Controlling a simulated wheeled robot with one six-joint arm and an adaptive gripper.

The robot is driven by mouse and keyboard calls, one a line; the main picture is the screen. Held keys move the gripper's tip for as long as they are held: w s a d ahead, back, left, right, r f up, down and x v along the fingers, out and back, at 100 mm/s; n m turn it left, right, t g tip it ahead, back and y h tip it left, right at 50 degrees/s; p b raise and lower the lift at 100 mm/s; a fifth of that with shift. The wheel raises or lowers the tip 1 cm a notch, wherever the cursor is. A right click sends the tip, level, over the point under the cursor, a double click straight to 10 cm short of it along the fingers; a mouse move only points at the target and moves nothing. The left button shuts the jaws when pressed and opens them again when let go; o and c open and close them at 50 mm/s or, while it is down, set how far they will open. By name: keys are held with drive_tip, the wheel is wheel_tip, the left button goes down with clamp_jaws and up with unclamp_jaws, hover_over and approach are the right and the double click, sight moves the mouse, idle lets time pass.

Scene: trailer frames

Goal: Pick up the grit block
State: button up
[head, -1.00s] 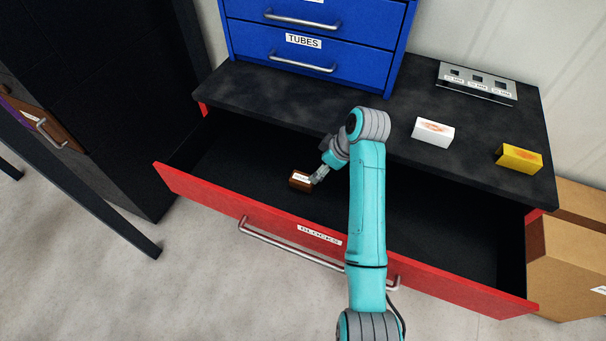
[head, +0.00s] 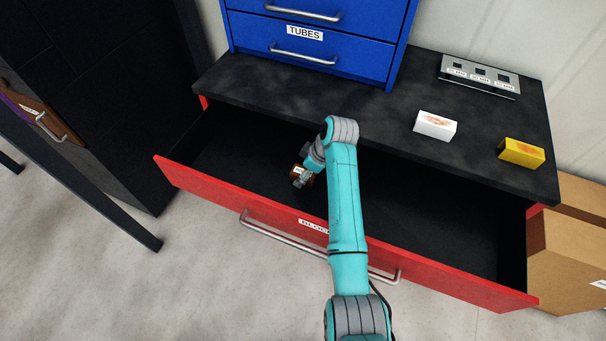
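The grit block, a small brown block with a white label (head: 297,171), lies inside the open red drawer, left of the drawer's middle. My gripper (head: 300,183) is down in the drawer right at the block, on its near side, and covers part of it. The gripper's fingers are small and dark here, so I cannot tell whether they are open or shut, or whether they touch the block. My turquoise arm reaches in over the drawer front.
The black drawer interior (head: 430,220) is otherwise bare where visible. The red drawer front (head: 220,196) has a long handle. On the black bench top are a white block (head: 435,125), a yellow block (head: 521,153) and a grey slotted plate (head: 480,76). Blue drawers (head: 350,50) stand behind.

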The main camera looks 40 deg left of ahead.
drive_tip(key=shift+a+f, duration=0.2)
drive_tip(key=shift+f, duration=0.3)
drive_tip(key=c, duration=1.3)
drive_tip(key=shift+r, duration=0.15)
wheel_tip(320, 180, up, 10)
drive_tip(key=shift+f, duration=0.1)
